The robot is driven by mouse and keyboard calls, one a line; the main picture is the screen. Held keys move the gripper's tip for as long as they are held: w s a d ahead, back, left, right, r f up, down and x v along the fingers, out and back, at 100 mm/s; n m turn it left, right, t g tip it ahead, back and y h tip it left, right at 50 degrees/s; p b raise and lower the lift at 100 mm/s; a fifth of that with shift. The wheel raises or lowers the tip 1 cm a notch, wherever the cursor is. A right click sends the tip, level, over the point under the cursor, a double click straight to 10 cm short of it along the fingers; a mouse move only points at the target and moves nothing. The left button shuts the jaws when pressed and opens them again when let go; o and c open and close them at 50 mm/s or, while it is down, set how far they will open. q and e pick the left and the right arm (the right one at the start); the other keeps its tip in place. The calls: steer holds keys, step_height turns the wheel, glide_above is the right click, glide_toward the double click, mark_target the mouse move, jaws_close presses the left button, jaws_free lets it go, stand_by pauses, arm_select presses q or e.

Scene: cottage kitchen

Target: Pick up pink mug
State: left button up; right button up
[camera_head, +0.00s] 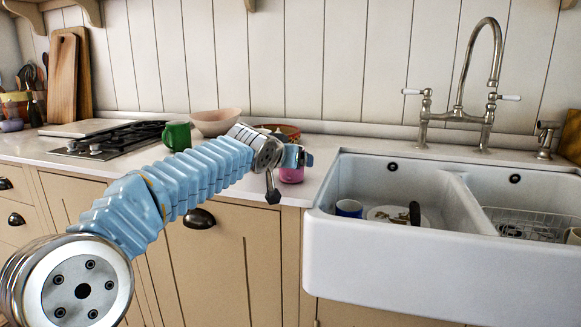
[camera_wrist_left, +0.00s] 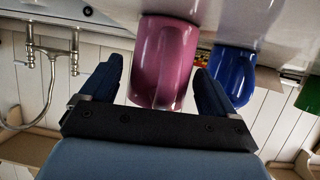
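The pink mug (camera_head: 291,174) stands on the counter just left of the sink. In the head view my left gripper (camera_head: 297,157) covers its upper part. In the left wrist view, which is upside down, the pink mug (camera_wrist_left: 163,62) lies between the two blue fingers of my left gripper (camera_wrist_left: 160,90). A gap shows on each side of the mug, so the gripper is open and not closed on it. My right gripper is not in view.
A blue mug (camera_wrist_left: 232,75) stands close beside the pink mug, near one finger. A green mug (camera_head: 177,136), a pale bowl (camera_head: 216,122) and a hob (camera_head: 110,140) are further left. The white sink (camera_head: 400,255) is to the right, with dishes inside.

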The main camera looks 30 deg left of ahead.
arm_select(q)
steer(key=c, duration=1)
steer(key=shift+r, duration=0.1)
steer(key=shift+c, duration=0.2)
